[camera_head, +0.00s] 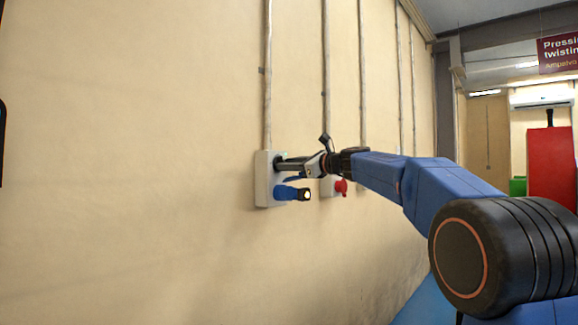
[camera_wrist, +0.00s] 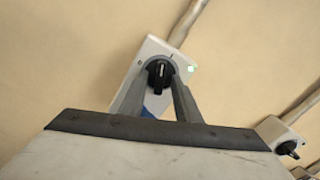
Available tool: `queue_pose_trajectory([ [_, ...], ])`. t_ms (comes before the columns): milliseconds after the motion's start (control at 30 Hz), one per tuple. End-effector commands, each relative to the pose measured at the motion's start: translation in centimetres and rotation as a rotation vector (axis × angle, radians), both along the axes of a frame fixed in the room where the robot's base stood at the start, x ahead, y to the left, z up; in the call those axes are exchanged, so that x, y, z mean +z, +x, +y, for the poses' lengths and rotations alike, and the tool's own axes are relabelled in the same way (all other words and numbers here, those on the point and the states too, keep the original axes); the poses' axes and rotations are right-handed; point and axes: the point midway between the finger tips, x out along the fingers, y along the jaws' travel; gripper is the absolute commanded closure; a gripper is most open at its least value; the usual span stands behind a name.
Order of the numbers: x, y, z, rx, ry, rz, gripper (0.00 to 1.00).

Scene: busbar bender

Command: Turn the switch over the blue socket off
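The switch is a black rotary knob (camera_wrist: 160,73) on a pale wall box (camera_wrist: 148,50). In the wrist view its pale pointer mark faces the upper side, and a small green light (camera_wrist: 190,69) glows beside it. My gripper (camera_wrist: 161,80) is open, with one finger on each side of the knob; I cannot tell whether either finger touches it. The blue socket (camera_wrist: 155,108) is mostly hidden behind the fingers there. In the head view, the box (camera_head: 263,185) carries the blue socket (camera_head: 285,192) low down, and my gripper (camera_head: 284,162) reaches its upper part, hiding the knob.
A second box with a red socket (camera_head: 341,187) stands further along the wall; another box with a black knob (camera_wrist: 288,148) shows at the wrist view's lower right. Conduits (camera_head: 267,80) run up the wall. The wall left of the box is bare. A red object (camera_head: 551,165) stands far right.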

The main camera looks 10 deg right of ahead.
Motion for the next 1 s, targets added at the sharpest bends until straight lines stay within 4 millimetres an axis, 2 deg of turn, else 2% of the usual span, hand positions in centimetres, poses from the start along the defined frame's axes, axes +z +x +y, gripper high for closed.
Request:
queue_pose_trajectory([
  [167,0.1,-0.9,-0.7,-0.001,0.000,0.000,0.70],
  [267,0.1,-2.1,-1.6,-0.003,0.000,-0.002,0.70],
  [800,0.1,-10.7,-7.9,-0.003,0.000,-0.002,0.70],
  [1000,0.0,-13.0,-9.5,-0.002,0.000,0.000,0.70],
])
